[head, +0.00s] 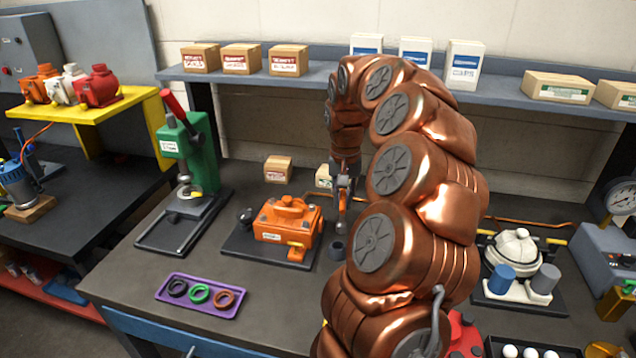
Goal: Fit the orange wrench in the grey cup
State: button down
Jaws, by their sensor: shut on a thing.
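My gripper (343,190) points down over the middle of the bench, just right of the orange motor. The grey cup (544,281) stands at the right, at the front of a white-domed unit, beside a blue cup (501,279). The gripper is far to the left of the grey cup, with my copper arm between them.
The orange motor (285,222) sits left of the gripper. A green press (195,150) and a purple tray (201,296) with rings are further left. The white-domed unit (515,246) stands behind the cups, and a gauge box (607,250) is to their right. Boxes line the back shelf.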

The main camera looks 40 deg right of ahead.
aim_at(339, 222)
jog(key=shift+w, duration=0.45)
jog(key=shift+f, duration=2.3)
jog(key=shift+s+a+b, duration=0.1)
jog(key=shift+s+b, duration=0.05)
jog(key=shift+b, duration=0.6)
jog(key=shift+f+b, duration=1.7)
jog(key=shift+f, duration=0.25)
jog(key=c, duration=1.1)
grip_release()
jog(key=shift+r, duration=0.2)
jog(key=shift+r+p, duration=0.3)
jog(key=shift+r, duration=2.55)
jog(key=shift+r, duration=0.1)
